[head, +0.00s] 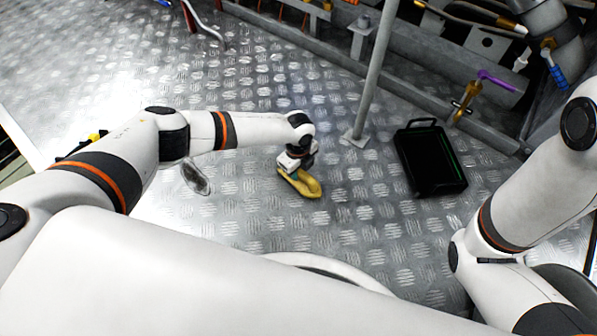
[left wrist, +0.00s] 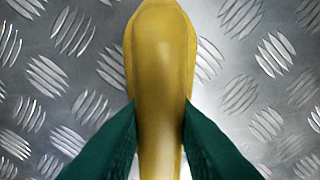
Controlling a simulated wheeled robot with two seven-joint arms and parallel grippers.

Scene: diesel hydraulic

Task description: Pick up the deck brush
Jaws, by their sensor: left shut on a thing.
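The deck brush (head: 308,187) is a yellow piece with a rounded end, low over or on the metal floor in the middle of the head view. In the left wrist view its smooth yellow body (left wrist: 162,50) runs upright through the centre. My left gripper (head: 291,170) points down at it and is shut on it. The green fingers (left wrist: 157,135) press on both sides of its narrower part. Its bristles are hidden, and I cannot tell whether it touches the floor. My right gripper is out of view; only the right arm shows.
A black case (head: 432,160) with a handle lies on the floor to the right. A grey post (head: 372,80) stands on a foot plate between it and the brush. Pipes and a purple-handled valve (head: 497,81) line the back right. A clear patterned floor (head: 240,190) surrounds the brush.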

